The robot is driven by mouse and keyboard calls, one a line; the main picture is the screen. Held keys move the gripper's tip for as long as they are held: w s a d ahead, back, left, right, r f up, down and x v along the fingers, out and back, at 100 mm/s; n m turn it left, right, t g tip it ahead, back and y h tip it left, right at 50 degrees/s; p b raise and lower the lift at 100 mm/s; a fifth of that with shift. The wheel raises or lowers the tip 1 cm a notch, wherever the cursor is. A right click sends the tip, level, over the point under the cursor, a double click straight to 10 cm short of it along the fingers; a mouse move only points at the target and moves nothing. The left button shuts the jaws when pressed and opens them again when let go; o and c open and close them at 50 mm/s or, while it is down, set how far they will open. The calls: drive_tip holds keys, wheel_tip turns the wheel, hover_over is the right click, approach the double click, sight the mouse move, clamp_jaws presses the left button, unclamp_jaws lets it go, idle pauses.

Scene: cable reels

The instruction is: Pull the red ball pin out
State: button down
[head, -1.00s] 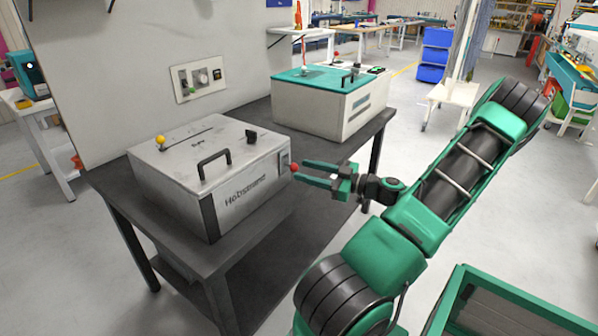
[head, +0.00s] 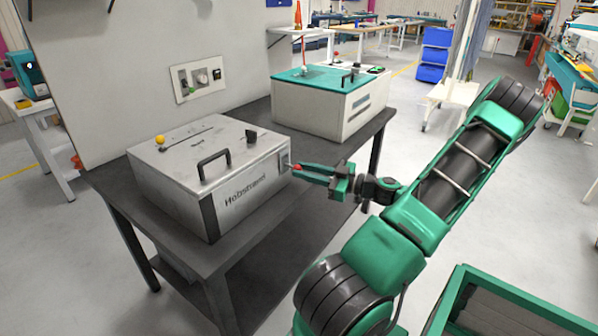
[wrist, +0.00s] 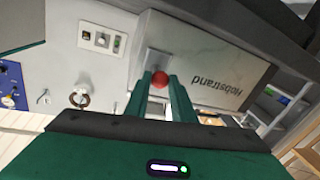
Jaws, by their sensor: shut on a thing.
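The red ball pin (head: 298,167) sticks out of the right side of the grey metal box (head: 250,196) lettered "Hobstrand". Its red ball also shows in the wrist view (wrist: 160,79), between my two green fingers. My gripper (head: 302,171) is shut on the ball at the fingertips, level with the side plate of the box. A short stretch of the pin shows between the ball and the box. In the wrist view, my gripper (wrist: 160,84) has one finger on each side of the ball.
The box stands on a dark table (head: 175,222) and has a black handle (head: 214,164), a black knob and a yellow ball (head: 160,139) on top. A teal-topped box (head: 318,100) stands farther back. Free floor lies right of the table.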

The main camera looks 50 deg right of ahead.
drive_tip(key=shift+s, duration=1.1)
drive_tip(key=c, duration=1.5)
unclamp_jaws()
drive_tip(key=shift+d, duration=0.1)
drive_tip(key=v, duration=1)
drive_tip(key=shift+s, duration=0.4)
